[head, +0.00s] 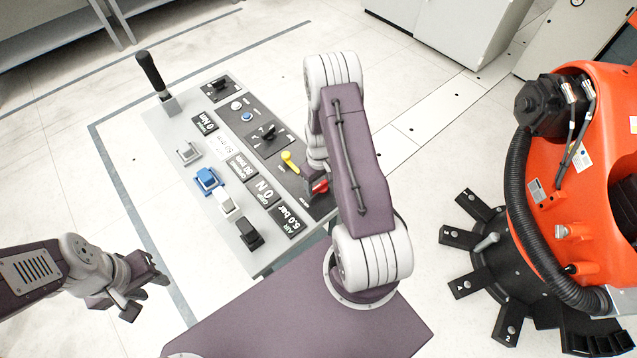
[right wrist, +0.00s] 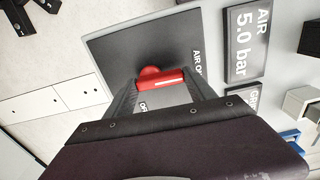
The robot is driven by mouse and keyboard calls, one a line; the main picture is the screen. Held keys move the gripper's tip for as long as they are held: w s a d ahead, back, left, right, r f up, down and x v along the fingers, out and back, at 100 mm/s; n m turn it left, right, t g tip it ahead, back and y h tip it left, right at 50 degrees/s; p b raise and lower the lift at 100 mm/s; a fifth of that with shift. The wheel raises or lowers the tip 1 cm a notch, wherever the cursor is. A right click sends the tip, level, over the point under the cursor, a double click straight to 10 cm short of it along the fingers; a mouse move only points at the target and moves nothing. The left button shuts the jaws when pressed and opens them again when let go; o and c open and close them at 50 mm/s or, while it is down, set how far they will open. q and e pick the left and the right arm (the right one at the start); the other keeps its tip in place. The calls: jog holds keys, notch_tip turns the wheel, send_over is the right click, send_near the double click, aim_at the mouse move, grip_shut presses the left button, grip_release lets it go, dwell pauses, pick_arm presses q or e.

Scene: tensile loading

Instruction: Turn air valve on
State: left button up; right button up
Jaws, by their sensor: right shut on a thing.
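The red air valve handle (head: 319,186) sits at the near right part of the sloped control panel. In the right wrist view the red handle (right wrist: 160,79) lies between my right gripper's dark fingers (right wrist: 162,90), on a dark plate with an "AIR ON" label and a partly hidden "OF..." label. My right gripper (head: 318,178) is shut on the handle; my arm hides part of it in the head view. The air display (head: 289,219) reads 5.0 bar. My left gripper (head: 146,288) is open and empty, left of the panel's near end.
The panel also carries a yellow lever (head: 290,160), a black knob (head: 267,132), a blue switch (head: 207,181) and a black switch (head: 249,234). A black upright lever (head: 152,72) stands at its far end. An orange machine (head: 565,190) stands at the right.

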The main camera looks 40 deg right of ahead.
aim_at(319, 186)
jog(key=shift+w+r+n, duration=0.1)
jog(key=shift+n, duration=0.2)
jog(key=o, duration=1.4)
notch_tip(319, 186, up, 9)
jog(key=shift+r, duration=0.1)
